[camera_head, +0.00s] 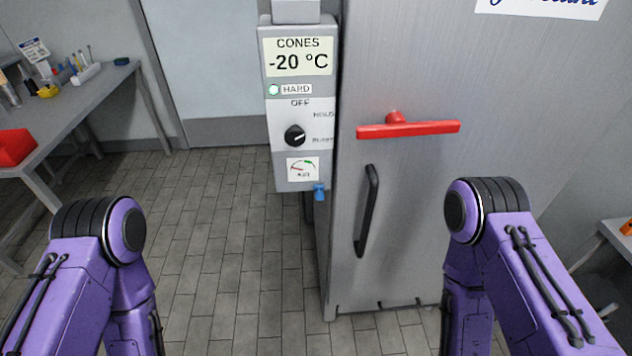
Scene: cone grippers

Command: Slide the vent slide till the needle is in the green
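A small dial marked AIR (302,168) sits low on the grey control panel (286,184). Its arc has red at the left and green at the right; the needle is too small to read surely. A small blue tab (319,191) sticks out at the panel's lower right corner. A red horizontal bar with a round red knob (408,129) is on the steel cabinet's front. No label shows which of these is the vent slide. My two purple arms come in from the lower left and lower right, bent downward. Both grippers are out of view.
The panel has a CONES -20 °C display (298,58), a green HARD lamp (274,90) and a black rotary knob (295,135). The steel cabinet (400,230) has a black vertical handle (367,210). A table (75,110) with a red bin (15,147) stands left. Tiled floor between is clear.

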